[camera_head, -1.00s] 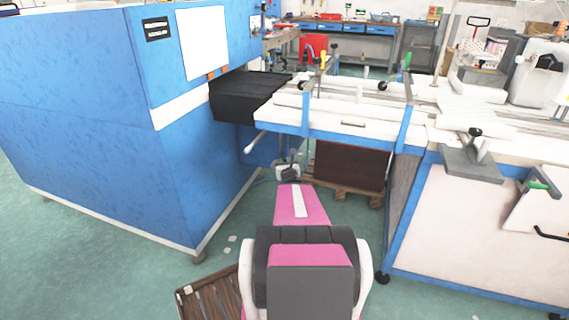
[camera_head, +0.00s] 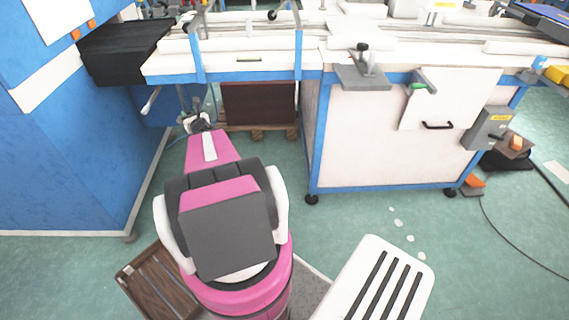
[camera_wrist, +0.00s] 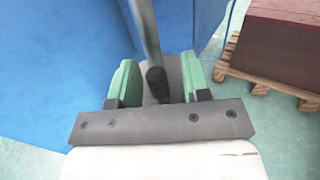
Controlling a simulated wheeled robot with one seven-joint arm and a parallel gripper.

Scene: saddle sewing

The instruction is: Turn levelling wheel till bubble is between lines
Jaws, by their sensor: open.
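My gripper (camera_wrist: 158,85) is open in the wrist view, its two green fingers apart. A grey rod with a dark rounded end (camera_wrist: 156,78) shows between the fingers; I cannot tell whether it touches them. In the head view my gripper (camera_head: 200,122) is small, low in front of the bench, beside the blue cabinet. A narrow green strip (camera_head: 249,59) on the bench's front edge may be the level; bubble and lines are too small to read. I cannot identify the levelling wheel for sure.
The blue cabinet (camera_head: 70,150) stands at the left, with a pale-ended lever (camera_head: 151,100) near it. The white machine bench (camera_head: 400,130) has blue legs. A dark red block (camera_head: 258,103) sits on a pallet beneath.

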